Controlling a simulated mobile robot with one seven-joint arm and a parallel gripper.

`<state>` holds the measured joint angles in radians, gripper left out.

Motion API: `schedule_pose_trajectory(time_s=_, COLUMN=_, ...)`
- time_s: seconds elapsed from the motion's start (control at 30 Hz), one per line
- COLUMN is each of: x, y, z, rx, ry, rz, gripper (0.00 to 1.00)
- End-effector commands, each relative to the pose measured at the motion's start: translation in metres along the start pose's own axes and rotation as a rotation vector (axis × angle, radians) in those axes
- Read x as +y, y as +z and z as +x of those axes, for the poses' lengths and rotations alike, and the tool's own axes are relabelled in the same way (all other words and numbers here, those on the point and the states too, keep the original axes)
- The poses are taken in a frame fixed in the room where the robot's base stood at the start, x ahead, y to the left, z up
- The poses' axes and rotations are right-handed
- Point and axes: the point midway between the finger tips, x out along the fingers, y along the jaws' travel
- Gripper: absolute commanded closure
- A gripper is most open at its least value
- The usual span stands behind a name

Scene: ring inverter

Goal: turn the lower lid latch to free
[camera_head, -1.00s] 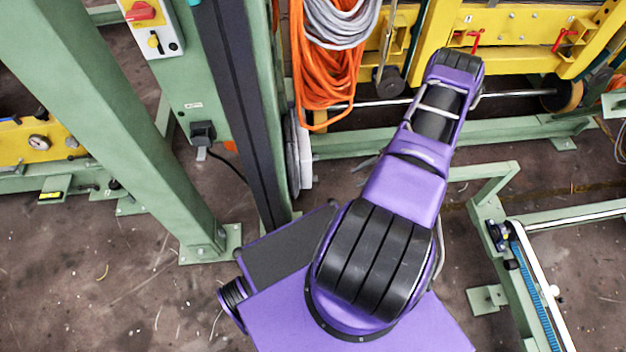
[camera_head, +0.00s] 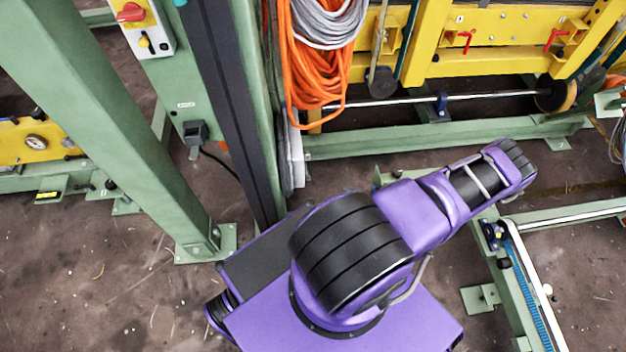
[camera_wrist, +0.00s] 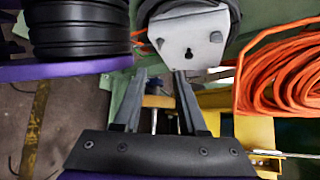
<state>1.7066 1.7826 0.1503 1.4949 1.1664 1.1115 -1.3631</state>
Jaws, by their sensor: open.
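I cannot make out a lower lid latch for certain in either view. Two small red handles, a left one (camera_head: 466,40) and a right one (camera_head: 556,37), sit on the yellow beam at the top right of the head view; I cannot tell whether either is the latch. My gripper (camera_wrist: 160,80) is open in the wrist view, with its two grey fingers apart and nothing visibly held. A brownish-yellow block and a thin metal rod show between and beyond the fingers. In the head view my gripper is hidden beyond the arm's end.
In the wrist view a pale plate with a keyhole slot (camera_wrist: 190,42) is close beyond the fingertips. Orange cable (camera_wrist: 285,75) hangs at right, and also in the head view (camera_head: 315,80). A green post (camera_head: 110,130) stands left. A green frame with a blue strip (camera_head: 535,285) is at lower right.

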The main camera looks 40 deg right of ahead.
Motion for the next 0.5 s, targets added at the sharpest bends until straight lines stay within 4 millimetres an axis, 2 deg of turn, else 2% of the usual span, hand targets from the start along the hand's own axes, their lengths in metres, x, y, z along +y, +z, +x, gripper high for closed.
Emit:
schedule_pose_trajectory(time_s=0.1, x=0.001, y=0.001, z=0.027, rx=-0.004, ry=0.000, rz=0.001, gripper=0.59)
schedule_pose_trajectory(time_s=0.5, x=0.002, y=0.001, z=0.113, rx=-0.004, ry=0.001, rz=0.001, gripper=0.59)
